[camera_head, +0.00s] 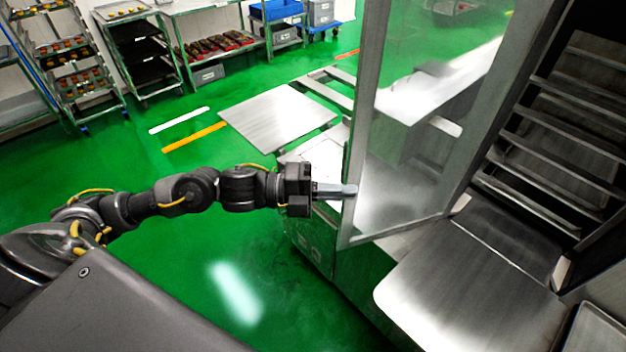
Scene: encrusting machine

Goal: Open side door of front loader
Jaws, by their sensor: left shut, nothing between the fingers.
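The side door (362,120) is a tall clear panel in a metal frame, in the middle right of the head view. It stands ajar, angled out from the machine (455,250). My left gripper (352,190) is shut and empty. Its fingertips are at the left upright of the door frame, overlapping its edge in the picture; I cannot tell whether they touch. The left arm reaches straight in from the left. My right gripper does not show.
A rack of metal trays (560,140) stands inside the machine at the right. A flat metal plate (277,118) lies beyond my left arm. Shelves with food trays (215,45) line the back. The green floor (150,270) is open at the left.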

